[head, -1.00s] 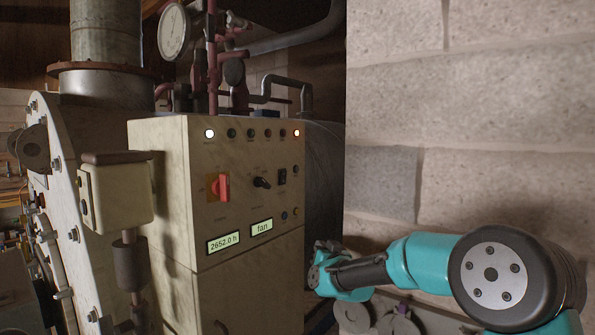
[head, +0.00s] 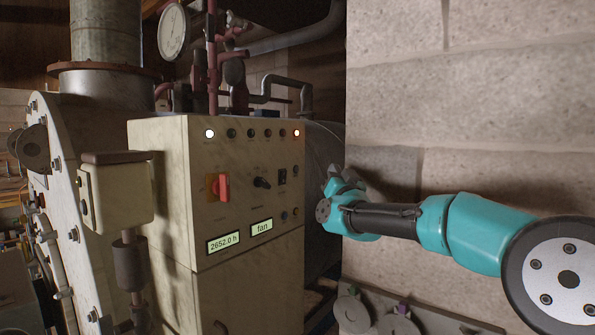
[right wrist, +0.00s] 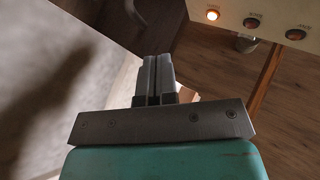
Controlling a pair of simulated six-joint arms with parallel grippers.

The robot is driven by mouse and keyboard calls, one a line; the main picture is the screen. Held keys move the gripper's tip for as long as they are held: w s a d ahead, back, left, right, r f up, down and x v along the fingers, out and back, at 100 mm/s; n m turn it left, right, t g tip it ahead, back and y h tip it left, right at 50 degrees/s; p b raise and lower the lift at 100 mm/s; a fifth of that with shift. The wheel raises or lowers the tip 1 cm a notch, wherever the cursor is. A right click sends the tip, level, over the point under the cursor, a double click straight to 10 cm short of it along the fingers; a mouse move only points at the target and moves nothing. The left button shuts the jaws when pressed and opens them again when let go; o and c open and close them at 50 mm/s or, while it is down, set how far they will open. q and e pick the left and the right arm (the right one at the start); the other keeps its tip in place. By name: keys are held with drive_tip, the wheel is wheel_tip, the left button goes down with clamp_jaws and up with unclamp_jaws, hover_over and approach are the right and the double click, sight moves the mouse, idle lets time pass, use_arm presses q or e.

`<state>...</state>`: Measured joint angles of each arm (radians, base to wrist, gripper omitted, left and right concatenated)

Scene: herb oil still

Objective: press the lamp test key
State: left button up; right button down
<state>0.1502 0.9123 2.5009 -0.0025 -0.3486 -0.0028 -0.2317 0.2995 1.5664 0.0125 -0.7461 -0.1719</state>
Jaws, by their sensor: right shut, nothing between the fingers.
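The pale control cabinet (head: 245,180) stands in the middle of the head view. Its front has a row of lamps, with a white one (head: 210,133) lit at the left end and an orange one (head: 296,133) lit at the right end. Small round buttons sit low on the right, one bluish (head: 284,215). The labels are too small to read, so I cannot tell which is the lamp test key. My right gripper (head: 343,180) is right of the cabinet, apart from it; its fingers are shut and empty in the right wrist view (right wrist: 154,75). My left gripper is not in view.
The panel also carries a red rotary switch (head: 223,187), a black selector (head: 262,183) and two lit displays, one reading "fan" (head: 262,227). A block wall (head: 470,120) stands behind my right arm. A gauge (head: 172,32) and red pipes rise behind the cabinet.

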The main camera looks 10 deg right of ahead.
drive_tip(key=w+a, duration=0.5)
drive_tip(key=w, duration=0.1)
drive_tip(key=shift+w+a, duration=0.35)
drive_tip(key=shift+w, duration=0.05)
idle(0.3)
drive_tip(key=shift+w, duration=0.1)
idle(1.8)
drive_tip(key=shift+w+a, duration=0.25)
drive_tip(key=shift+a, duration=0.05)
drive_tip(key=shift+w+a, duration=0.2)
drive_tip(key=shift+w, duration=0.05)
idle(0.9)
drive_tip(key=shift+s+d, duration=0.1)
idle(0.3)
drive_tip(key=shift+s+d, duration=0.4)
drive_tip(key=shift+s, duration=0.1)
drive_tip(key=shift+s+d, duration=1.6)
drive_tip(key=shift+s, duration=0.3)
